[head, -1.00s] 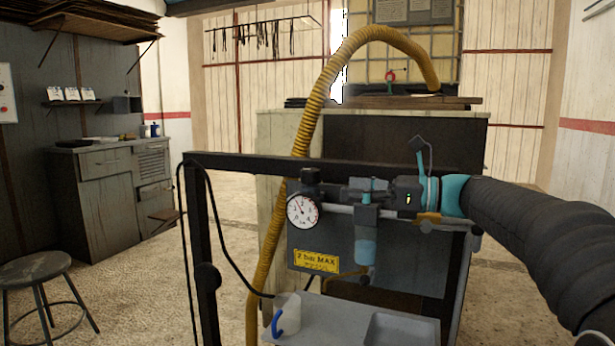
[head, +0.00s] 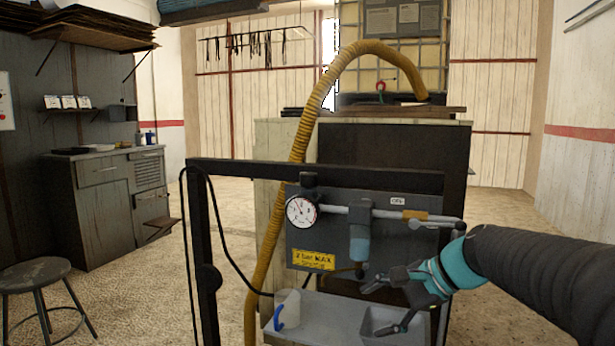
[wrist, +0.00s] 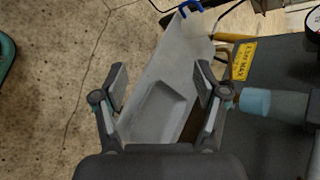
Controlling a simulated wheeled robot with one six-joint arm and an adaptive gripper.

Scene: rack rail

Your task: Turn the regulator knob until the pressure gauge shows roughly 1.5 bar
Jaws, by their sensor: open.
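The pressure gauge (head: 301,210) is a round white dial on the left of the grey panel. Its needle points up and left; the numbers are too small to read. The black regulator knob (head: 309,179) sits just above the gauge. My gripper (head: 374,306) is open and empty, below and right of the gauge and knob, over the shelf of the rack. In the wrist view my gripper (wrist: 161,78) has its fingers spread above the grey tray. The gauge's edge (wrist: 315,24) shows at the right border there; I cannot see the knob in that view.
A teal filter bowl (head: 360,246) hangs from the pipe, close to my gripper. A white mug with a blue handle (head: 288,305) stands on the shelf (head: 330,315). A black post (head: 200,250) bounds the left.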

